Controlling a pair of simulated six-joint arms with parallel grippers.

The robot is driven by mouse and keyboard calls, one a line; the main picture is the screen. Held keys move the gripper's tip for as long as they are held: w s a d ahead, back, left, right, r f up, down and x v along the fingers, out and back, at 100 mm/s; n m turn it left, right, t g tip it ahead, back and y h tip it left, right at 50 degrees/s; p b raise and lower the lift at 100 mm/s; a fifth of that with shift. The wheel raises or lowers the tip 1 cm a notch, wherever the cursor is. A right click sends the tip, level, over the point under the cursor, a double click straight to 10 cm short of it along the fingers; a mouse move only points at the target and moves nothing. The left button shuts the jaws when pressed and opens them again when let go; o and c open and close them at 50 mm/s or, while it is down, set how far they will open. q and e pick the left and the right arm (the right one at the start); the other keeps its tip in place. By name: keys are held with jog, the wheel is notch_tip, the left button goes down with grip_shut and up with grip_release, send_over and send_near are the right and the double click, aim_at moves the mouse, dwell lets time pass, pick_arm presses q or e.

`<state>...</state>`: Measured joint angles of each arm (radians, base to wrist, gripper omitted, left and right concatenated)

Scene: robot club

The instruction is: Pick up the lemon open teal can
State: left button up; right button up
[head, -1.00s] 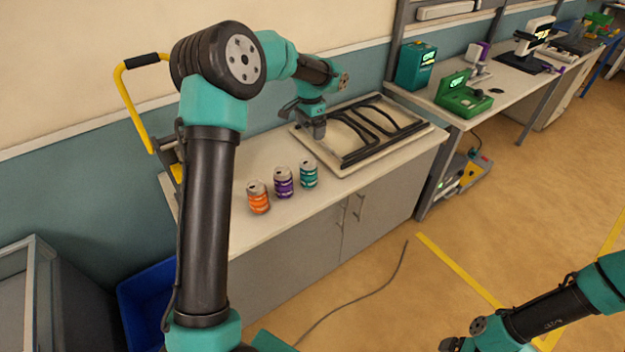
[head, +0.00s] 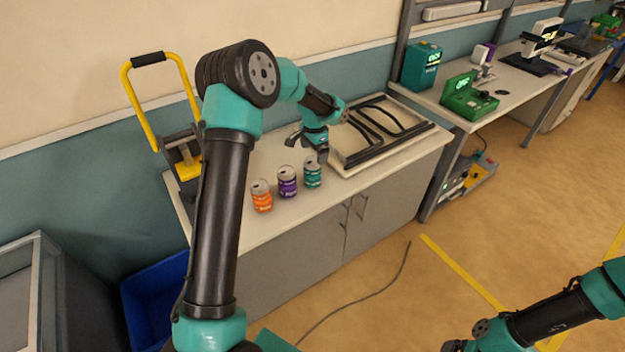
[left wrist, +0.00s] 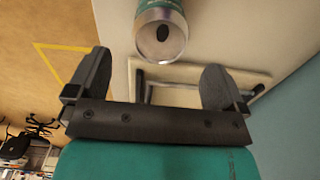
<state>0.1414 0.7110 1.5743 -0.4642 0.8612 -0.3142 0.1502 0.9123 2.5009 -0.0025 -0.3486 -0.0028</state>
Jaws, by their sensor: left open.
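The teal can (head: 312,174) stands upright on the counter (head: 262,234), at the right end of a row of cans. In the left wrist view the teal can (left wrist: 161,32) shows its silver top with a dark opening, beyond and between my fingers. My left gripper (head: 322,154) is just behind the teal can in the head view. In the left wrist view its two fingers (left wrist: 160,78) are spread with nothing between them. My right arm (head: 545,318) shows at the lower right, its fingers not clearly visible.
A purple can (head: 287,182) stands close left of the teal one, and an orange can (head: 261,196) stands left of that. A framed tray with black bars (head: 425,134) lies to the right on the counter. The counter front is clear.

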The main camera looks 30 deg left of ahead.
aim_at(313, 167)
pick_arm(q)
jog(key=shift+f, duration=1.15)
jog(key=shift+f, duration=0.1)
jog(key=shift+s+a+f, duration=0.1)
jog(key=shift+s+f, duration=0.05)
jog(key=shift+f, duration=1.1)
jog(key=shift+s+f, duration=0.15)
jog(key=shift+f, duration=1.1)
jog(key=shift+c, duration=0.4)
jog(key=c, duration=1.2)
